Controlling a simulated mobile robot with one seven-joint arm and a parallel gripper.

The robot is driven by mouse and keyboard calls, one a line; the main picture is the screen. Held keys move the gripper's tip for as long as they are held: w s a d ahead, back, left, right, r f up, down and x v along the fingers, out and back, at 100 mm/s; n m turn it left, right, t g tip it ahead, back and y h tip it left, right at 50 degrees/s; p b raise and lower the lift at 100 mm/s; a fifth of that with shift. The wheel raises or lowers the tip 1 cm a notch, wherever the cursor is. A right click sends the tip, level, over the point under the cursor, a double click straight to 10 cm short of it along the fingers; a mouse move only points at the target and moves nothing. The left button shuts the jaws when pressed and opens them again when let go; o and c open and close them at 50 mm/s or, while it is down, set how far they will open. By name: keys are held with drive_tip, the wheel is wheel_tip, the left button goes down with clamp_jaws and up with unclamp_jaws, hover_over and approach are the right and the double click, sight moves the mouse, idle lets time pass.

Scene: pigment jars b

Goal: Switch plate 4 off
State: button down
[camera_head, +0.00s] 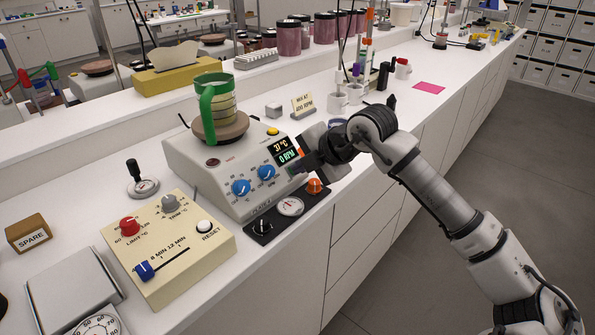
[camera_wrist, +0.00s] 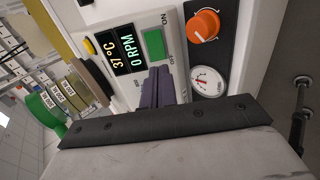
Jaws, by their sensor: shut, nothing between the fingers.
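Plate 4 (camera_head: 205,155) is a pale hotplate unit with two blue knobs (camera_head: 241,187) and a display (camera_head: 284,150) reading 37 °C and 0 RPM. My gripper (camera_head: 300,168) is at the right end of the front panel. Its dark fingers (camera_wrist: 158,82) are shut and empty, close to the OFF end of the rocker. I cannot tell whether they touch the panel.
A black strip with an orange knob (camera_head: 314,186) and a round gauge (camera_head: 291,206) lies along the unit's front. A sign (camera_head: 302,104) and white cups (camera_head: 337,102) stand behind. The counter's front edge is near my arm.

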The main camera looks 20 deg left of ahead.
drive_tip(key=shift+w+a+f, duration=0.15)
drive_tip(key=shift+a+f, duration=0.2)
drive_tip(key=shift+f, duration=0.1)
drive_tip(key=shift+w+a+f+b, duration=0.1)
drive_tip(key=shift+a+f+b, duration=0.2)
drive_tip(key=shift+b, duration=0.25)
drive_tip(key=shift+r, duration=0.1)
drive_tip(key=shift+v, duration=2)
drive_tip(key=b+v, duration=0.1)
drive_tip(key=v, duration=1.2)
drive_tip(key=shift+d+r+b, duration=0.2)
drive_tip(key=shift+r+b, duration=0.05)
drive_tip(key=shift+b, duration=0.05)
